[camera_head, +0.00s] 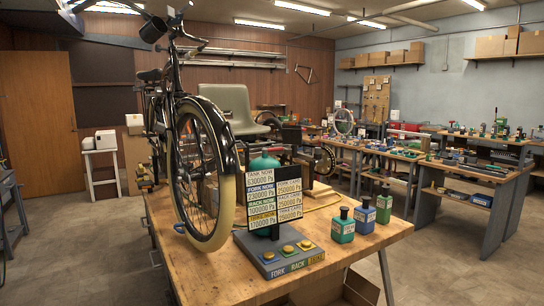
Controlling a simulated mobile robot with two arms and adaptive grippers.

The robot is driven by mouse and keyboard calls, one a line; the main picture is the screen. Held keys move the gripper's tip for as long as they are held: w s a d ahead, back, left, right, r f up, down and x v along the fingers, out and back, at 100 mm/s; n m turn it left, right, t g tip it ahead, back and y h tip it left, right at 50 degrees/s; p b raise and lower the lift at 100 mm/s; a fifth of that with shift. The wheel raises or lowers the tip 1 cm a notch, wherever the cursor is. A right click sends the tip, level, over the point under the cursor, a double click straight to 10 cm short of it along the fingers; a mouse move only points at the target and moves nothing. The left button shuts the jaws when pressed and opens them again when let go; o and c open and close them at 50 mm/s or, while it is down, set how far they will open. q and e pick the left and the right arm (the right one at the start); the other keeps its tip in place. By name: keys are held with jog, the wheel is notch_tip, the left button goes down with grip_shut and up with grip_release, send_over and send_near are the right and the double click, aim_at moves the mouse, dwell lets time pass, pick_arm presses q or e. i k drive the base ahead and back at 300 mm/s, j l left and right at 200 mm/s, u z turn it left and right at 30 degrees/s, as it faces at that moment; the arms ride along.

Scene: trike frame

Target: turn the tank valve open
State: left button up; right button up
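A teal rounded tank top (264,163) shows behind the pressure board on the workbench. A small dark piece sits at its top; I cannot tell whether it is the valve or how it is turned. The pressure board (275,200) hides most of the tank. It has rows of labelled pressure readings, with tank, fork and rack among them. Neither of my grippers is in view.
The trike's front wheel (200,170) stands upright left of the board, close to the tank. Three square bottles, green (342,226), blue (364,216) and green (384,206), stand to the right on the wooden workbench (180,262). Its front left is clear. Other cluttered benches (470,168) stand behind.

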aim_at(264, 151)
jog(key=i+l+u, duration=0.15)
jog(key=u, duration=0.3)
jog(key=i+l+u, duration=0.45)
jog(key=l, duration=0.15)
jog(key=l+u, duration=0.25)
jog(key=i+l+u, duration=0.25)
jog(key=l, duration=0.25)
jog(key=k, duration=0.1)
